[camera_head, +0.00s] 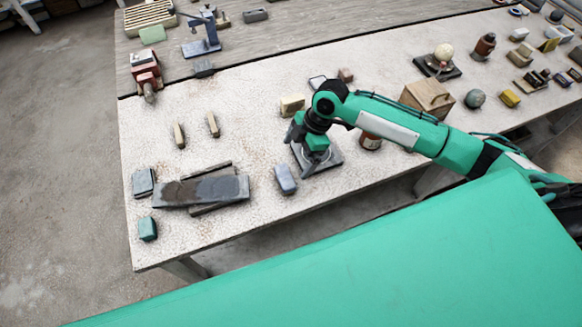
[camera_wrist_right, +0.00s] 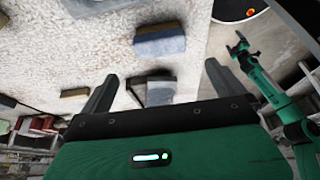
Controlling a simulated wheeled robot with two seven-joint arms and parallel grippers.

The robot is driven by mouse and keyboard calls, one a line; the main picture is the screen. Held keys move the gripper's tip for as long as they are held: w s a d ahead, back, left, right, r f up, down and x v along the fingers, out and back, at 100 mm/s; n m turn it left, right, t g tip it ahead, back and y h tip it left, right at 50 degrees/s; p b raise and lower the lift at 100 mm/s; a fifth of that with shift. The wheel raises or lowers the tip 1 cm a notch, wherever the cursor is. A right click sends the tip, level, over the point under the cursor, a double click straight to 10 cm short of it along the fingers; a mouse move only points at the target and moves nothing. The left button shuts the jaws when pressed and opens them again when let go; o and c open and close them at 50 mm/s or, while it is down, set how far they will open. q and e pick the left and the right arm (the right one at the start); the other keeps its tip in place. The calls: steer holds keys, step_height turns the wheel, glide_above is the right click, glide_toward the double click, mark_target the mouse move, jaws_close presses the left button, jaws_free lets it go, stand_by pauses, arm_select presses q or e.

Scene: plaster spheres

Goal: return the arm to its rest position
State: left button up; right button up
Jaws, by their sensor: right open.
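My right arm (camera_head: 400,125) reaches in from the right over the white speckled table (camera_head: 240,115). Its gripper (camera_head: 303,148) is above a dark square plate (camera_head: 330,160), which it partly hides. In the right wrist view the two fingers of this gripper (camera_wrist_right: 158,78) are spread apart with nothing held between them. Another green arm, apparently my left one, shows at the right of the wrist view, with its small gripper (camera_wrist_right: 240,46); its jaws are too small to read. It does not show in the head view.
A grey block (camera_head: 285,179) and a yellowish block (camera_head: 292,104) lie near the right gripper. A wooden box (camera_head: 428,97), a greenish ball (camera_head: 475,98) and a pale sphere (camera_head: 443,52) on a dark stand are farther right.

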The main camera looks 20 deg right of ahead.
steer(key=shift+v, duration=0.95)
